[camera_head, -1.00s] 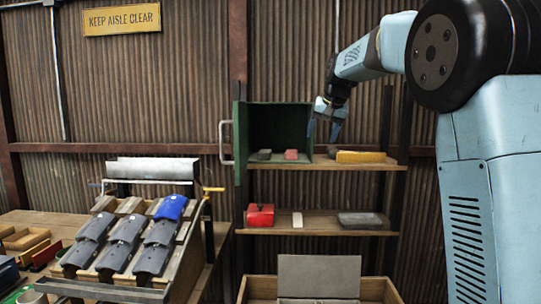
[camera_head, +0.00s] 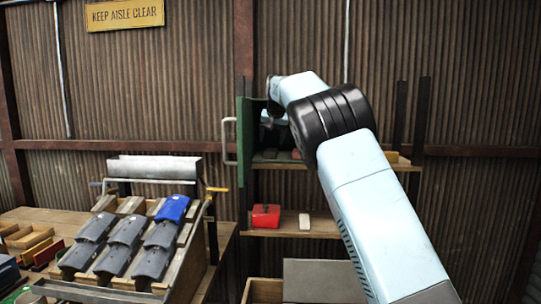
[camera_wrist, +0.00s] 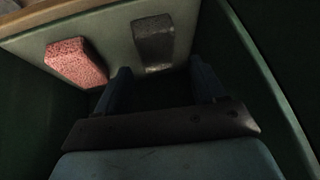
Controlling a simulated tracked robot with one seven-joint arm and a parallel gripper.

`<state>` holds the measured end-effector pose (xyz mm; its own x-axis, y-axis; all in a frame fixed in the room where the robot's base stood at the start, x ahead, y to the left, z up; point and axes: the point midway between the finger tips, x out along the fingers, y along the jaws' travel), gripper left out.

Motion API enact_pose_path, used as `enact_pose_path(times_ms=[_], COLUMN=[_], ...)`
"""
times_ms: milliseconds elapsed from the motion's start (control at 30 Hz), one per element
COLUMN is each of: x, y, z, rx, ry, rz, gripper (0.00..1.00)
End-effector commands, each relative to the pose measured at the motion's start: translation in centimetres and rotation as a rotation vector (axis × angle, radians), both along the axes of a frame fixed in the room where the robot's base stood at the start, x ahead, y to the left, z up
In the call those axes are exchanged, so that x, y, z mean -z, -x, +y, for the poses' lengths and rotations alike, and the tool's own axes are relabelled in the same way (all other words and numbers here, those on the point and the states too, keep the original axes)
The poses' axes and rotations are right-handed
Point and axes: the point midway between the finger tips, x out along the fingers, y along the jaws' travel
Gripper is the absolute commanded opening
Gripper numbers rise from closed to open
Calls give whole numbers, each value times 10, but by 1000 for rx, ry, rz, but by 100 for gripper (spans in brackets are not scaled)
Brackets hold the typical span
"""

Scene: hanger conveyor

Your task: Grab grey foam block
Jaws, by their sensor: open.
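The grey foam block (camera_wrist: 153,42) stands out in the wrist view on the pale shelf board inside the green cabinet (camera_head: 244,150). My gripper (camera_wrist: 163,80) is open and empty inside the cabinet. Its two blue fingers point toward the block, which lies just beyond the fingertips and roughly between their lines, with a gap left. A red-pink foam block (camera_wrist: 75,62) lies to the left of the grey one, outside the left finger. In the head view my arm hides much of the cabinet interior, and the fingers cannot be made out clearly.
Green cabinet walls (camera_wrist: 268,75) stand close to the right of my gripper. The open cabinet door has a pale handle (camera_head: 228,141). Below, a shelf holds a red box (camera_head: 265,217) and a white block (camera_head: 304,222). A rack of dark and blue pieces (camera_head: 172,208) stands left.

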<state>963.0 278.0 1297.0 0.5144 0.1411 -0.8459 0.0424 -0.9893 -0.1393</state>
Motion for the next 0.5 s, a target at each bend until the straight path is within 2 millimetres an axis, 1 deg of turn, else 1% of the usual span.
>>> enact_pose_path(times_ms=[167, 400, 500], x=[10, 37, 46], y=[-8, -23, -29], z=[-4, -2, -1], rx=[7, 8, 9], ry=[0, 1, 1], rz=[0, 2, 0], gripper=[70, 70, 70])
